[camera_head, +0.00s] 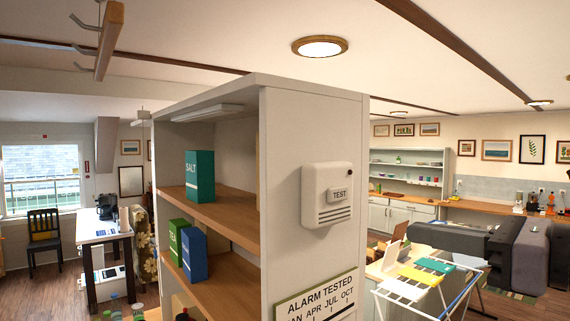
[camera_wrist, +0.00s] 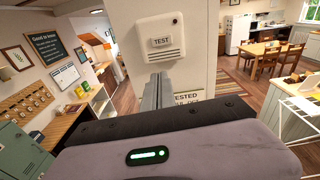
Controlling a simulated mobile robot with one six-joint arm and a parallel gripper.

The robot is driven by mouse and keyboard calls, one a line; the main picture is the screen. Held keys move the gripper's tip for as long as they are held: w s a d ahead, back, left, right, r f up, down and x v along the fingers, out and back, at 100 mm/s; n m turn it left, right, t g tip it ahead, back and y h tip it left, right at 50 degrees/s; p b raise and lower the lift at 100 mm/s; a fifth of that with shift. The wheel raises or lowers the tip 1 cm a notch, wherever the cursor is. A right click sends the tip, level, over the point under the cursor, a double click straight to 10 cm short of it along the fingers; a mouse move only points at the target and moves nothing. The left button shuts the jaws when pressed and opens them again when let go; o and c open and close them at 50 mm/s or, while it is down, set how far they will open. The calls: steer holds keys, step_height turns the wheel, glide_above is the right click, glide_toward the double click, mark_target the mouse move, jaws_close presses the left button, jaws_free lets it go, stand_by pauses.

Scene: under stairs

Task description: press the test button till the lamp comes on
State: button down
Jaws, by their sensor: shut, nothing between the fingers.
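A white alarm box (camera_head: 327,194) is fixed on the white side panel of a shelf unit. Its test button (camera_head: 339,195), a raised plate marked TEST, sits at its middle right, with slots below. A small dark lamp (camera_head: 349,172) at its top right looks unlit. In the wrist view the alarm (camera_wrist: 161,40) is ahead, with the test button (camera_wrist: 161,42) facing me and the dark lamp (camera_wrist: 174,21) above it. My gripper (camera_wrist: 158,77) is shut and empty, its tips below the button in the picture; I cannot tell the gap. My gripper is not in the head view.
An ALARM TESTED card (camera_head: 316,299) hangs below the alarm on the same panel. The open shelves (camera_head: 222,213) to the left hold boxes, including a salt box (camera_head: 200,176). A white drying rack (camera_head: 425,292) stands at lower right.

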mark_target(340, 194)
steer(key=r, duration=0.1)
steer(key=d+r, duration=0.1)
steer(key=r, duration=0.1)
steer(key=shift+s+d+m+t, duration=0.1)
steer(key=shift+m+t, duration=0.3)
steer(key=p+x, duration=0.4)
steer(key=x, duration=1)
